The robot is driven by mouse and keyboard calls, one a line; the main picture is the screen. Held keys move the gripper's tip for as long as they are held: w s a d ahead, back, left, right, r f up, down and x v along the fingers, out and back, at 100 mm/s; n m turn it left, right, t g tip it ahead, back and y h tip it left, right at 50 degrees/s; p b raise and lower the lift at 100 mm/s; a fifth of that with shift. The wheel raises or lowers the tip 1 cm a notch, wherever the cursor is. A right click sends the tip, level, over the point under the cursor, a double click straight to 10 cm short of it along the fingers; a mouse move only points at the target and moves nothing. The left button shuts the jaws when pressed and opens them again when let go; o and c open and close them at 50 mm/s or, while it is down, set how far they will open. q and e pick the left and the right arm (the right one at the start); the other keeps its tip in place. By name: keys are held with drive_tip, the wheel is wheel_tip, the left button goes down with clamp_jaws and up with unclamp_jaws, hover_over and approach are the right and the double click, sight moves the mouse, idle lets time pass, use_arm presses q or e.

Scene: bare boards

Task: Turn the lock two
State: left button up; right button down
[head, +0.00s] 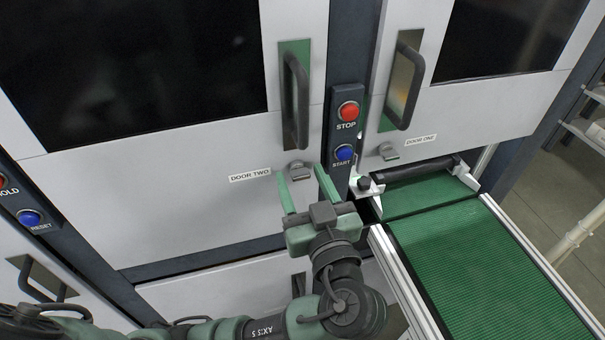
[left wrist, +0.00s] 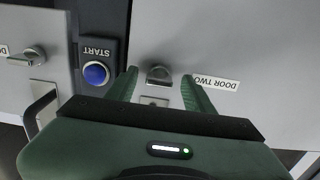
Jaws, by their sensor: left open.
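Lock two (head: 298,169) is a small metal turn knob on the white panel of door two, just right of the DOOR TWO label (head: 249,175). It also shows in the left wrist view (left wrist: 159,75), between my two green fingers, with the label (left wrist: 215,82) beside it. My left gripper (head: 304,182) is open and empty, its fingers pointing at the panel around the lock. I cannot tell how far the fingertips are from the panel. My right gripper is not in view.
Door two's handle (head: 295,97) stands out above the lock. A post with a red STOP button (head: 348,111) and a blue START button (head: 344,153) is close on the right. Lock one (head: 388,151) is beyond it. A green conveyor (head: 480,265) lies at lower right.

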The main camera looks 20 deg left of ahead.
use_arm(q)
clamp_jaws()
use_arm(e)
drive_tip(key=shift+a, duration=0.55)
